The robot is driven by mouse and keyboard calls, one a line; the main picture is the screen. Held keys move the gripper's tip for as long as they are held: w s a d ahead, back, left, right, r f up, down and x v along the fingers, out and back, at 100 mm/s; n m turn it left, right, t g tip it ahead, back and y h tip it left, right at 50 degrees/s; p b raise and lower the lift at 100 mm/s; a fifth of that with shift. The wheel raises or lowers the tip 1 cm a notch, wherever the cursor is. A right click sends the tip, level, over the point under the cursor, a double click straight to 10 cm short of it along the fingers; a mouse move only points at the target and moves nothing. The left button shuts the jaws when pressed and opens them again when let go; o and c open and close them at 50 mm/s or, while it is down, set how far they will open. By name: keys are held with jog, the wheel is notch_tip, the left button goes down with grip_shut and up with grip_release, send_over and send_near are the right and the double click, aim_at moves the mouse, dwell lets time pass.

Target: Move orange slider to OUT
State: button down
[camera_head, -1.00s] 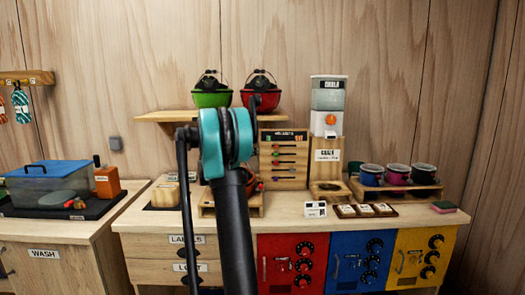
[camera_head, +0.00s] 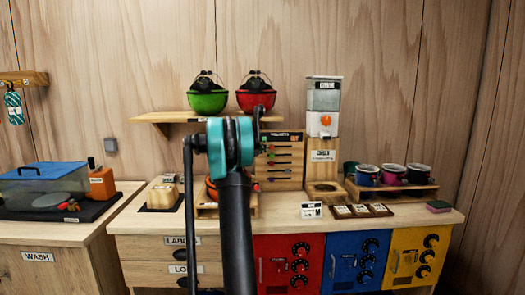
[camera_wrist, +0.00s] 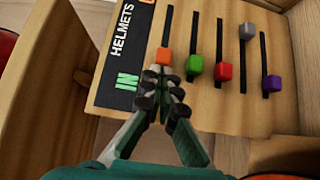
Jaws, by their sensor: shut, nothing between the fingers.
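The slider board (camera_head: 284,160) stands upright on the counter, partly hidden behind my arm. In the wrist view the board (camera_wrist: 185,20) fills the middle, with a black "HELMETS" and green "IN" label strip on its left. The orange slider (camera_wrist: 163,56) is in the leftmost slot, at the end near "IN". Green (camera_wrist: 194,65), red (camera_wrist: 223,72) and purple (camera_wrist: 272,83) sliders are also low; the grey slider (camera_wrist: 246,31) sits higher. My gripper (camera_wrist: 163,84) is shut and empty, its tips just below the orange slider; contact cannot be told.
Green (camera_head: 207,102) and red (camera_head: 256,99) helmets sit on the shelf above. A chalk dispenser (camera_head: 323,120) stands right of the board, with cups in a wooden rack (camera_head: 400,190) beyond. An orange helmet (camera_head: 211,189) shows beside my arm.

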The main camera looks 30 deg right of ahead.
jog(key=s+d, duration=0.1)
jog(key=d, duration=0.1)
jog(key=s+d, duration=0.2)
jog(key=d, duration=0.1)
jog(key=s+d, duration=0.1)
jog(key=d, duration=0.1)
jog(key=shift+s+d, duration=0.2)
jog(key=shift+s, duration=0.1)
jog(key=shift+a, duration=0.1)
